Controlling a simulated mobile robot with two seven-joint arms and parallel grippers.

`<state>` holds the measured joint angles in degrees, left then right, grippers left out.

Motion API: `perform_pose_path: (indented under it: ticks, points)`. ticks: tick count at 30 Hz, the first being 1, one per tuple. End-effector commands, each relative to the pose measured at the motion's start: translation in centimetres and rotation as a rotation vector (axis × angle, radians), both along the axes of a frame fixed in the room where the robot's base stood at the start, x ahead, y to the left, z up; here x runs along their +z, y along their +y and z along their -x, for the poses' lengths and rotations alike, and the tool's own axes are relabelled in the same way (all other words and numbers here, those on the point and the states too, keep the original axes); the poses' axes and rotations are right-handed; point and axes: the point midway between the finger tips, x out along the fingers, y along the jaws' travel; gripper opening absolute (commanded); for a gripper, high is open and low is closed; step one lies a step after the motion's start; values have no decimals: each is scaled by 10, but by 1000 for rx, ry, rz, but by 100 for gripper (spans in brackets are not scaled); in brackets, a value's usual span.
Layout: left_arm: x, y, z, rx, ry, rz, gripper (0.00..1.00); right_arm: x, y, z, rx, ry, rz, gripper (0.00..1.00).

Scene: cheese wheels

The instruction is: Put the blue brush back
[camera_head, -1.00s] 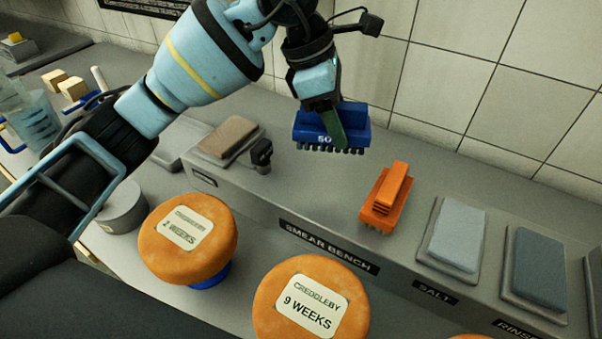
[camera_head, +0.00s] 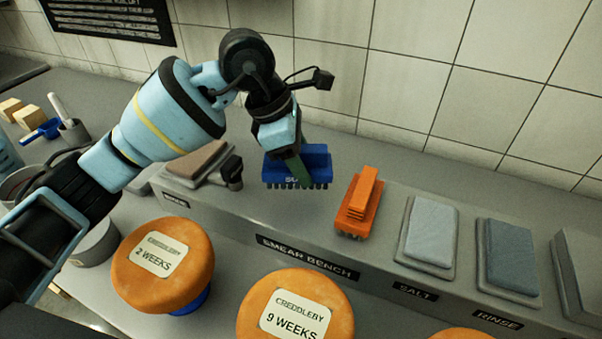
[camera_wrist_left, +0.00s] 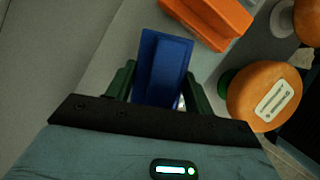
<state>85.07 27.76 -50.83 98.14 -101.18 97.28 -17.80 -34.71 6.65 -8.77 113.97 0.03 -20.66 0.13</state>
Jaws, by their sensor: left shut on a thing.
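The blue brush (camera_head: 314,160) has its bristles pointing down. My left gripper (camera_head: 298,172) is shut on it, with green fingers across its side. In the left wrist view the blue brush (camera_wrist_left: 163,68) sits between the green fingers of my left gripper (camera_wrist_left: 165,90). In the head view it is over or at the grey ledge (camera_head: 290,212), left of the orange brush; whether the bristles touch the ledge I cannot tell. My right gripper is not in view.
The orange brush (camera_head: 359,203) stands on the ledge to the right; it also shows in the wrist view (camera_wrist_left: 212,18). Pads lie on the ledge: brown (camera_head: 197,160), pale blue (camera_head: 431,232) and grey-blue (camera_head: 507,260). Orange cheese wheels (camera_head: 163,262) stand in front.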

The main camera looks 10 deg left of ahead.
Motion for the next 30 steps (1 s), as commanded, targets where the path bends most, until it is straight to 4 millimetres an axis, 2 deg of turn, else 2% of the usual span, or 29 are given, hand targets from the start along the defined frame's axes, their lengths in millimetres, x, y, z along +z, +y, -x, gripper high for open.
perform_pose_path:
  ticks: [10, 22, 23, 24, 27, 30]
  points:
    - [-35, 0, 1, 1, 1, -1, 34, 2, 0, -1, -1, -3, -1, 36]
    - [-41, 0, 0, 0, 0, -1, 34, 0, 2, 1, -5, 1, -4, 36]
    - [-41, 0, 0, 1, 1, -1, 54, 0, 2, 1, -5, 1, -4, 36]
    - [-41, 0, 0, 0, 0, -1, 59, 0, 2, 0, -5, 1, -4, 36]
    - [-41, 0, 0, 0, 0, -1, 72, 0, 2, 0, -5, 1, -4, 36]
    - [-40, 0, 0, 0, 0, -1, 74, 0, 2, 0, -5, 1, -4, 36]
